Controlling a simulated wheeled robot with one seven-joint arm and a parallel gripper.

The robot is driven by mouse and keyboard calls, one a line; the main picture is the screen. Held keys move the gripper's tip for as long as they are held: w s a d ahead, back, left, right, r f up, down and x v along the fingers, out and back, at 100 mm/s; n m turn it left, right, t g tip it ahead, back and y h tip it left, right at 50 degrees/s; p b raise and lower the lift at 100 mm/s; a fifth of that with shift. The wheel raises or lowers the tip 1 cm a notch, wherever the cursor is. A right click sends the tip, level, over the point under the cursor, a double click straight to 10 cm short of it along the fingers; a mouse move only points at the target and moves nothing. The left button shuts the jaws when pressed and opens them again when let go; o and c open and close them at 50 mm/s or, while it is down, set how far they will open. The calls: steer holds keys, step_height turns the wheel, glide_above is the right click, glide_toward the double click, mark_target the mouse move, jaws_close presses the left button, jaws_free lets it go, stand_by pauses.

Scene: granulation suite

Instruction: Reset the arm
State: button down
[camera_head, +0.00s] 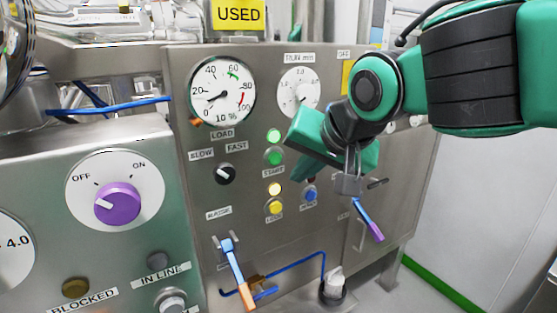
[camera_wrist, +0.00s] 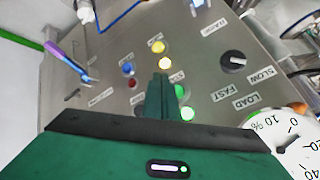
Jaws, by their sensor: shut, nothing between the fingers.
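In the head view the green gripper body hides part of the panel, and the fingertips are hard to make out. My arm comes in from the upper right.
The panel carries a dial gauge (camera_head: 222,90), a black selector (camera_head: 226,174), a lit yellow lamp (camera_head: 275,188) and a blue button (camera_head: 310,194). A blue-orange handle (camera_head: 237,277) sticks out below. A grey padlock-like thing (camera_head: 349,184) shows by my gripper. A purple knob (camera_head: 118,204) is at left.

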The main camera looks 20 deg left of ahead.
steer(key=w+d+f+m+h, duration=0.1)
steer(key=w+d+f+h, duration=0.15)
steer(key=d, duration=0.85)
steer(key=w+d+f+m+h, duration=0.1)
steer(key=w+d+f+h, duration=0.15)
steer(key=d, duration=0.75)
steer(key=s+d+f+m+g+h, duration=0.1)
steer(key=d+f, duration=0.2)
steer(key=d, duration=0.5)
steer(key=s+d+f+m+g, duration=0.1)
steer(key=s+d+f, duration=0.1)
steer(key=d, duration=0.5)
steer(key=s+d+f+m+g, duration=0.2)
steer(key=s+d+f, duration=0.2)
steer(key=s+d, duration=0.5)
steer(key=s+d+f+m+g, duration=0.1)
steer(key=s+d+f+g, duration=0.1)
steer(key=s+d+f, duration=0.3)
steer(key=s+d, duration=0.3)
steer(key=s, duration=0.4)
steer(key=shift+d+f+m, duration=0.2)
steer(key=shift+d+m, duration=0.15)
steer(key=shift+m, duration=0.05)
